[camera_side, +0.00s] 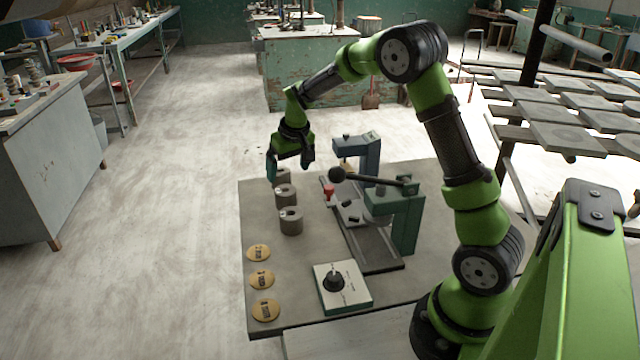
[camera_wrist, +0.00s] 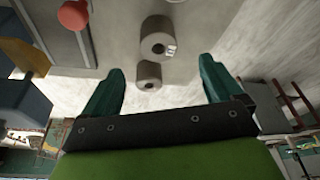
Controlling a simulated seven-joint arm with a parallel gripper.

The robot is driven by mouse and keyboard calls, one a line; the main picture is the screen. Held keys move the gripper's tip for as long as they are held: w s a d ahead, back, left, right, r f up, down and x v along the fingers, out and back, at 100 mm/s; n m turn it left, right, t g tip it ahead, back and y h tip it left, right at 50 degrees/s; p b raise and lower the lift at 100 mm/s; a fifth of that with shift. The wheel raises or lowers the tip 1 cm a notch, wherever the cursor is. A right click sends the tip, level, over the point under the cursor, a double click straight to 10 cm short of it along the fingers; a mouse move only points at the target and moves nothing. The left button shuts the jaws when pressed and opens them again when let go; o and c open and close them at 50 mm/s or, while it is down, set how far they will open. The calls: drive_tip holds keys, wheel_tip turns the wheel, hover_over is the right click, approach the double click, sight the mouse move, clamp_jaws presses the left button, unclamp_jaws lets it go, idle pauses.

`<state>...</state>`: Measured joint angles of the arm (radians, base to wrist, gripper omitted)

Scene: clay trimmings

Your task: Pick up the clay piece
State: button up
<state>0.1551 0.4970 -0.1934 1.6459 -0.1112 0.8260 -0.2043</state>
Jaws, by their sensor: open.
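The clay pieces look like short grey-brown cylinders with a hole in the top. In the side view they stand in a row on the table: a near one (camera_side: 291,222), a middle one (camera_side: 285,197) and a far one (camera_side: 283,175) partly hidden by my gripper. My gripper (camera_side: 290,167) is above the far end of the row, open, with nothing between its fingers. In the wrist view, my gripper (camera_wrist: 161,70) has its two teal fingers apart. One cylinder (camera_wrist: 150,48) with a small white label shows beyond them, and another (camera_wrist: 148,82) appears between them.
A green and grey machine (camera_side: 405,215) with a rail and a red knob (camera_side: 329,192) stands right of the row. Three round tan discs (camera_side: 263,279) lie at the table's left front. A switch box (camera_side: 341,288) sits beside them. The table's left edge is close to the row.

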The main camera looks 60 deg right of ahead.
sight(286, 191)
drive_tip(key=x, duration=1.1)
drive_tip(key=shift+s+d, duration=0.1)
drive_tip(key=shift+d, duration=0.1)
drive_tip(key=shift+r, duration=0.1)
drive_tip(key=shift+c, duration=0.2)
drive_tip(key=c, duration=1.2)
